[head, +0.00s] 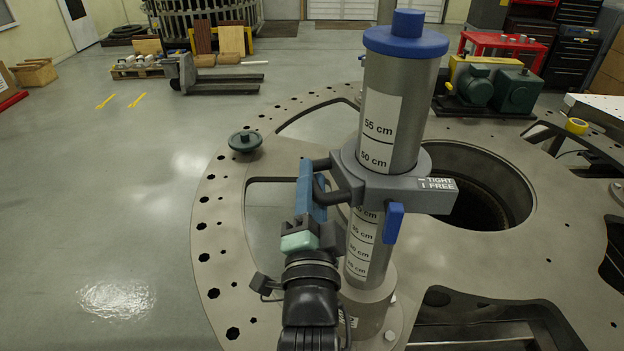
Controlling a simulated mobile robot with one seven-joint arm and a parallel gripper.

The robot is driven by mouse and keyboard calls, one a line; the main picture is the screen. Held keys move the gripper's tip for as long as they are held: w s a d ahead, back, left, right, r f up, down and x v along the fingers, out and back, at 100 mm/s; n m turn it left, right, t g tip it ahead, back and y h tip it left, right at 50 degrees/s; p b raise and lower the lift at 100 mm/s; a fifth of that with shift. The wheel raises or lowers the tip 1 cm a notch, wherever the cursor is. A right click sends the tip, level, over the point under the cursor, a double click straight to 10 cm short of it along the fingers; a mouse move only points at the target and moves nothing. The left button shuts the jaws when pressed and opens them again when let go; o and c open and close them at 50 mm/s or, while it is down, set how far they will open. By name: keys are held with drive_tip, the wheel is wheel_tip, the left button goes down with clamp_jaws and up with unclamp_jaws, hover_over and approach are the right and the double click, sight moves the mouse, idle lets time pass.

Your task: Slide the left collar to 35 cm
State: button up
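One grey collar (400,182) is in view, around an upright steel column (405,85) with a blue cap. It sits just below the 50 cm label (376,157); a 35 cm label (361,233) shows below it. The collar has a dark side handle (320,187) on the left and a blue lever (393,222) hanging straight down. A plate (437,184) on it reads TIGHT with a horizontal mark and FREE with a vertical mark. My gripper (312,192), with blue fingers, is at the handle. The far finger is partly hidden, so its closure is unclear.
The column stands on a large round plate (222,200) with holes and cut-outs. A wide round opening (490,195) lies right of the column. A dark green knob (245,141) sits on the plate at left. A yellow tape roll (577,126) is far right.

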drive_tip(key=shift+r, duration=0.15)
clamp_jaws()
drive_tip(key=shift+a, duration=0.1)
drive_tip(key=shift+r, duration=0.25)
idle(0.6)
